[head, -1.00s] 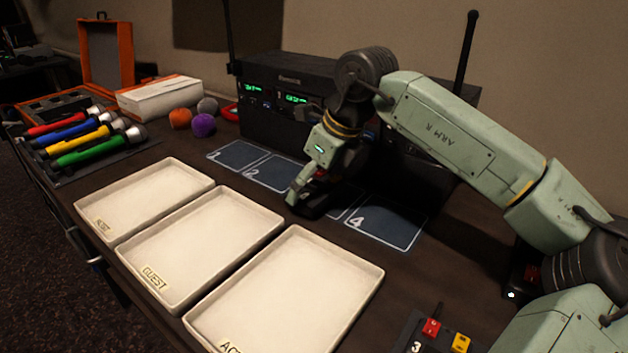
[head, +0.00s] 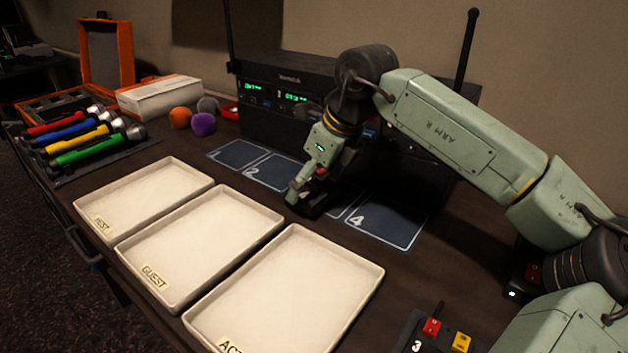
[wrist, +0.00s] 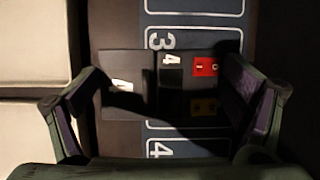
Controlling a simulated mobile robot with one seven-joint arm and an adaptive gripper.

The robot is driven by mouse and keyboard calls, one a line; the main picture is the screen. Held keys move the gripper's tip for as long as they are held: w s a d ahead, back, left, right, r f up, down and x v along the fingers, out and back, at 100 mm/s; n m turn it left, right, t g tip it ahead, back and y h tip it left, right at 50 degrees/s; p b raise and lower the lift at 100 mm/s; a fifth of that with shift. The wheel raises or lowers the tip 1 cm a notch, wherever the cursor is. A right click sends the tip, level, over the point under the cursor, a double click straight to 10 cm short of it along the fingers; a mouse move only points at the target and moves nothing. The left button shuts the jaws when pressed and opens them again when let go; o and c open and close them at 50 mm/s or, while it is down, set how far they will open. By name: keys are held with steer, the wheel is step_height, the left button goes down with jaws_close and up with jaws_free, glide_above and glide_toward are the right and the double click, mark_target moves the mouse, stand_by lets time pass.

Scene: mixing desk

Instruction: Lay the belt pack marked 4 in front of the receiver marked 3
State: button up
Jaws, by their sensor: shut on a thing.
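My gripper (wrist: 160,108) is shut on the belt pack marked 4 (wrist: 135,108), with one finger at each end of it. The pack is dark, with a red switch and a yellow one in shadow. In the wrist view it lies across the pad marked 3 (wrist: 220,42), between that pad's number and the pad marked 4 (wrist: 205,148). In the head view the pack (head: 314,211) is low at the desk; I cannot tell whether it touches. The receivers (head: 262,97) stand behind the pads. My arm mostly hides the receiver behind pad 3.
Pads 1 (head: 238,154) and 2 (head: 272,172) are bare. Three white trays (head: 285,290) fill the front. A belt pack marked 3 (head: 418,345) lies at the bottom right. Coloured microphones (head: 85,140) and foam balls (head: 203,124) are at the left.

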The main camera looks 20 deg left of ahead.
steer(key=shift+f+b, duration=0.55)
steer(key=shift+f, duration=0.05)
stand_by(0.3)
stand_by(0.4)
steer(key=o, duration=0.9)
steer(key=shift+o, duration=0.2)
steer(key=shift+r+p, duration=2.5)
steer(key=shift+r, duration=1.05)
steer(key=shift+f, duration=0.1)
